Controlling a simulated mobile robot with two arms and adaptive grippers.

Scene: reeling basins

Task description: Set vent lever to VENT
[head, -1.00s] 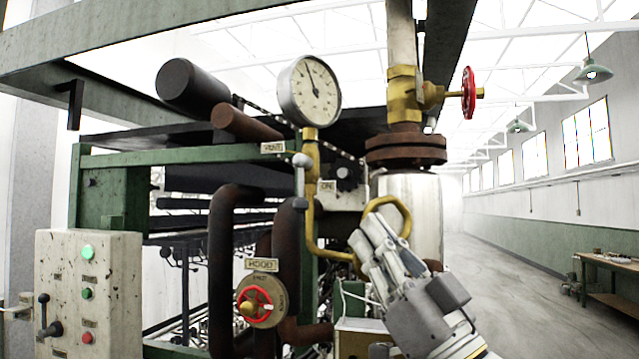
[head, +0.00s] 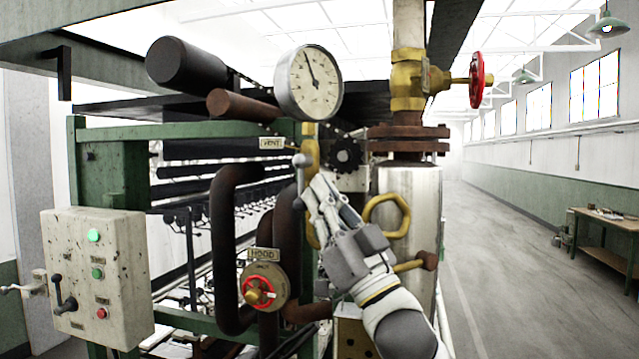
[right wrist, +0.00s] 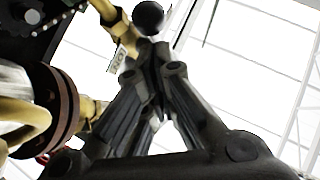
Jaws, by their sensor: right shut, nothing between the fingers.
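The vent lever (head: 301,162) is a short grey rod with a ball knob at its top. It stands upright in front of a brass pipe, below the gauge. A VENT label (head: 271,143) is at its upper left. My right gripper (head: 318,186) is shut and empty, its fingertips just right of the lever and below the knob. In the right wrist view a dark ball knob (right wrist: 148,17) is just beyond the shut fingertips (right wrist: 151,50); I cannot tell whether they touch. A small label (right wrist: 118,58) hangs left of the fingertips there. My left gripper is out of view.
A round gauge (head: 309,83) is above the lever. A red HOOD valve (head: 258,291) and dark pipes (head: 222,250) are at lower left. A control box (head: 98,275) stands further left. A steel cylinder (head: 408,205) is right of the gripper.

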